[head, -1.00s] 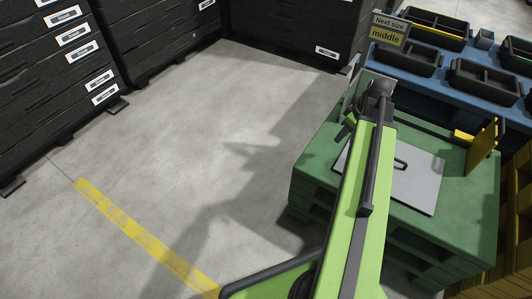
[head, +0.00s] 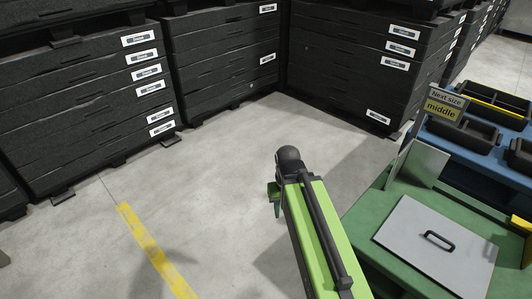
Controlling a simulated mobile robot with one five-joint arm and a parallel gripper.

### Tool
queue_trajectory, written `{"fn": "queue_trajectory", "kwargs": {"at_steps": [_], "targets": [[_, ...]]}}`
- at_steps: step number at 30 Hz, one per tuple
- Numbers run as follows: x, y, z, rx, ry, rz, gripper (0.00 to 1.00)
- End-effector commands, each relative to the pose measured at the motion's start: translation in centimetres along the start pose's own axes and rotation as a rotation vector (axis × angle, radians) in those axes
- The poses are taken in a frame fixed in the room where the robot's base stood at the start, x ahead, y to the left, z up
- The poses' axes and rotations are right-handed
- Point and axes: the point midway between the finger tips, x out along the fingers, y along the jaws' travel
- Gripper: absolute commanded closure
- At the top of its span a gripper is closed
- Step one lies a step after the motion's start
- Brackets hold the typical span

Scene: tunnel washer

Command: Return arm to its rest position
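My green arm (head: 318,240) reaches up from the bottom of the head view, over the grey floor just left of the green table. Its far end is a dark rounded joint. My gripper (head: 275,200) shows only in part, as a small green piece hanging below and left of that joint. The rest is hidden behind the arm, and I cannot see its fingertips or whether it holds anything.
The green table (head: 378,208) stands right, with a grey handled plate (head: 440,262) and a "Next size middle" sign (head: 443,104). A blue table with black bins (head: 470,135) is behind. Black crate stacks (head: 90,90) line the back. Floor (head: 205,190) left is clear, with a yellow line (head: 150,245).

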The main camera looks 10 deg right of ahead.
Motion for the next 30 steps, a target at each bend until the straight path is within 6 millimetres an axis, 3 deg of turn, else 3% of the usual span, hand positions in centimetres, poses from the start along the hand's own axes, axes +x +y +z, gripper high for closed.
{"fn": "queue_trajectory", "kwargs": {"at_steps": [1, 5, 12, 15, 19, 30], "targets": [[-2.3, 0.0, 0.0, 0.000, 0.000, 0.000, 0.66], [-7.6, 0.0, 0.0, -0.001, 0.000, 0.000, 0.66], [-19.7, 0.0, 0.0, -0.001, 0.000, -0.001, 0.66], [-23.8, 0.0, 0.0, -0.002, 0.000, -0.001, 0.66], [-25.9, 0.0, 0.0, -0.002, 0.000, -0.001, 0.66], [-25.2, 0.0, 0.0, -0.002, 0.000, -0.001, 0.66]]}}
